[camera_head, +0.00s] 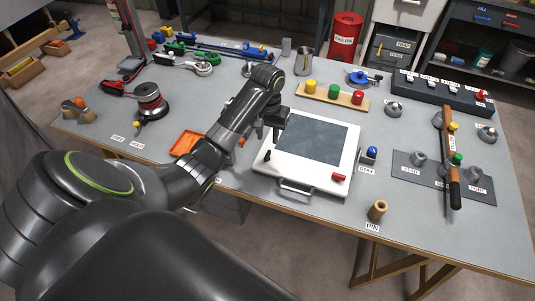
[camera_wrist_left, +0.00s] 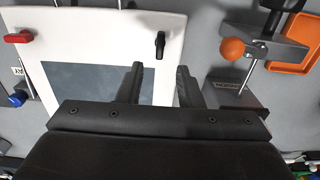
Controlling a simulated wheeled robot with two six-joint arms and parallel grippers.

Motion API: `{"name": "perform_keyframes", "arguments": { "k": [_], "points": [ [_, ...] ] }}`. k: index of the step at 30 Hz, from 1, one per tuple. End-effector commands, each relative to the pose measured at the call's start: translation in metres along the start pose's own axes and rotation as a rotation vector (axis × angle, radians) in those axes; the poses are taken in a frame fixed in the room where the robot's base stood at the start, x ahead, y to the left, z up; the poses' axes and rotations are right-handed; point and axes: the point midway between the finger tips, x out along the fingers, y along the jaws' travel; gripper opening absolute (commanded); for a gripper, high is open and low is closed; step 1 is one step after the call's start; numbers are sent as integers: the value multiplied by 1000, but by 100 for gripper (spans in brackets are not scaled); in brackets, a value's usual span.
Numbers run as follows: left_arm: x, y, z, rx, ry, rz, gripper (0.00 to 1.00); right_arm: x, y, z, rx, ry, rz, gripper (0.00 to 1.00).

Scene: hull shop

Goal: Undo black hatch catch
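The white hatch panel (camera_head: 345,132) with a dark grey window lies on the table. The black hatch catch (camera_head: 267,156) is at its left front corner; the catch also shows in the left wrist view (camera_wrist_left: 160,44) as a small black lever on the white frame. My left gripper (camera_head: 272,132) is above the panel's left side, with its fingers pointing down. In the left wrist view its two fingers (camera_wrist_left: 160,85) are apart with nothing between them, and the catch shows beyond the fingertips, not touched. A red catch (camera_head: 338,177) sits at the panel's right front corner. My right gripper is not in view.
A metal handle (camera_head: 297,187) is on the panel's front edge. An orange tray (camera_head: 187,142) and a clamp with an orange ball (camera_wrist_left: 233,49) stand left of the panel. A blue-topped knob (camera_head: 372,153) is close at its right. A wooden peg (camera_head: 377,210) stands near the front edge.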

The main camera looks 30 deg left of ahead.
Motion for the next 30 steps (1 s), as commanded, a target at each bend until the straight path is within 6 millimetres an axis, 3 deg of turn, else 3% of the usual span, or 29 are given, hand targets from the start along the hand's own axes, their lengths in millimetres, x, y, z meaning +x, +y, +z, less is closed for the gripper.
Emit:
{"name": "perform_keyframes", "arguments": {
  "k": [1,10,15,24,30],
  "points": [
    [20,0,2,0,-7,1,33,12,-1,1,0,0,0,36],
    [64,0,2,-1,-7,0,33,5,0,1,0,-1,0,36],
    [76,0,1,0,-5,0,33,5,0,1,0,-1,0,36],
    [78,0,1,0,-4,0,33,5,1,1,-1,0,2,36],
    [78,0,1,0,-4,0,7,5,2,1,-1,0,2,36]
  ]
}}
